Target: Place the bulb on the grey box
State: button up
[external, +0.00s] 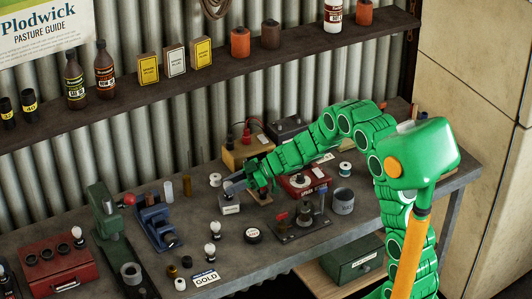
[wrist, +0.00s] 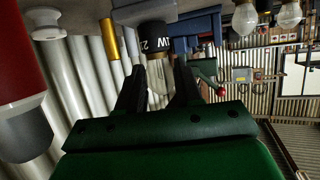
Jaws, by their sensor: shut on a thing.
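My gripper (external: 236,185) is over the small grey box (external: 229,208) with a white label, near the middle of the bench. In the wrist view, which is upside down, my gripper (wrist: 158,85) is shut on the bulb. The bulb's black collar (wrist: 153,38), with white lettering, shows past the fingertips; its pale glass is mostly hidden between the fingers. The grey box (wrist: 143,13) lies directly under the collar, base side down. I cannot tell whether they touch. In the external view the held bulb is hidden by my gripper.
Other bulbs (external: 215,228) stand left of the box. A red device (external: 303,184) lies under my arm. Bare bench shows in front of the box.

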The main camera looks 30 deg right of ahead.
jog(key=shift+f, duration=0.1)
jog(key=o, duration=1)
jog(key=shift+o, duration=0.2)
jog(key=v, duration=1.2)
